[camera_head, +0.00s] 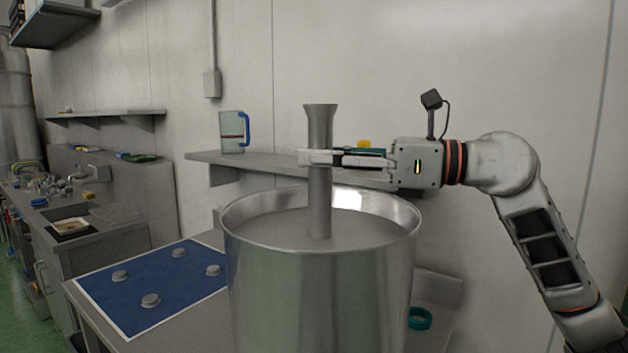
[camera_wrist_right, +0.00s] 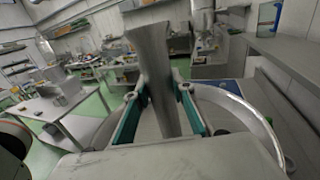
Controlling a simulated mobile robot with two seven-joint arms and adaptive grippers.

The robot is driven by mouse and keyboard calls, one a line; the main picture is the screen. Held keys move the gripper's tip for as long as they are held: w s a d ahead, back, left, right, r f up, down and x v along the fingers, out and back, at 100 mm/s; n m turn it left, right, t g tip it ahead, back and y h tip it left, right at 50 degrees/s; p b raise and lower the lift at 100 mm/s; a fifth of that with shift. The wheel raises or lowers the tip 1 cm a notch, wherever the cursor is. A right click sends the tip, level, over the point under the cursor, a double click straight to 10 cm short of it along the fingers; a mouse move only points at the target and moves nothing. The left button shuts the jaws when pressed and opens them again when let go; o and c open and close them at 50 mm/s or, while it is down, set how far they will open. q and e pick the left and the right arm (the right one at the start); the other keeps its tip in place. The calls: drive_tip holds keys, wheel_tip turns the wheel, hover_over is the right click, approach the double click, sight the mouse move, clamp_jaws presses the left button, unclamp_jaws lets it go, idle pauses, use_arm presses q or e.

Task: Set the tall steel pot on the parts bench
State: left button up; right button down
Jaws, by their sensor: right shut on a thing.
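The tall steel pot (camera_head: 320,290) is large and shiny, upright, in the middle of the head view. A steel post with a flared top (camera_head: 319,125) rises from its centre. My right gripper (camera_head: 319,158) is shut on this post above the rim, reaching in from the right. In the right wrist view the post (camera_wrist_right: 155,75) stands between the teal pads of the gripper (camera_wrist_right: 158,105). The grey bench (camera_head: 105,328) lies behind and left of the pot. The pot's base is out of frame, so I cannot tell whether it touches anything. My left gripper is not in view.
A blue mat (camera_head: 165,268) with several small grey knobs covers the bench's left part. A wall shelf behind (camera_head: 215,158) holds a clear jug with a blue handle (camera_head: 233,132). A sink counter (camera_head: 75,240) stands left.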

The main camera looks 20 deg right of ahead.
sight(321, 242)
wheel_tip(321, 242, down, 14)
drive_tip(key=shift+f+b, duration=0.1)
drive_tip(key=shift+b, duration=0.75)
wheel_tip(321, 242, down, 4)
drive_tip(key=shift+f+b, duration=0.15)
drive_tip(key=shift+b, duration=0.15)
drive_tip(key=shift+f, duration=0.1)
drive_tip(key=shift+f, duration=0.15)
drive_tip(key=c, duration=1.7)
unclamp_jaws()
drive_tip(key=shift+a, duration=0.1)
